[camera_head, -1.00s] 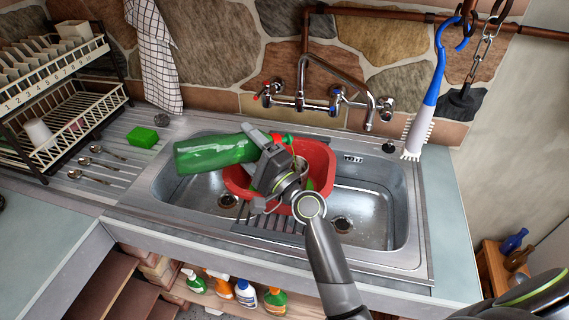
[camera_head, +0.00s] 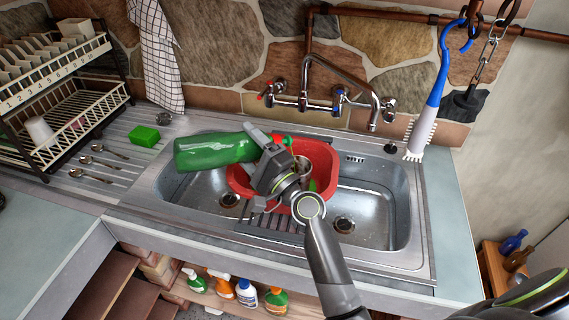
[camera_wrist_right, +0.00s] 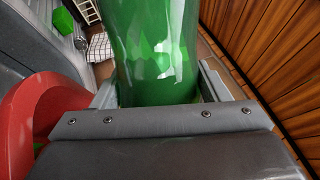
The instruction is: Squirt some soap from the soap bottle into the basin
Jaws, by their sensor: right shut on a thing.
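The green soap bottle (camera_head: 212,151) lies nearly level in the air, its broad base to the left and its cap end to the right, over the red basin (camera_head: 328,160). My right gripper (camera_head: 262,158) is shut around it near the cap end and hides part of it. In the right wrist view the green bottle (camera_wrist_right: 155,45) stands between the jaws (camera_wrist_right: 160,92), with the red basin (camera_wrist_right: 35,125) at left. The basin sits in the middle of the sink, holding a metal item and something green. I cannot see any soap stream. My left gripper is out of view.
The tap (camera_head: 345,75) reaches over the back of the sink. A dish rack (camera_head: 50,95), a green sponge (camera_head: 144,136) and spoons (camera_head: 95,162) lie to the left. A brush (camera_head: 421,130) hangs at right. The right sink bowl (camera_head: 372,205) is clear.

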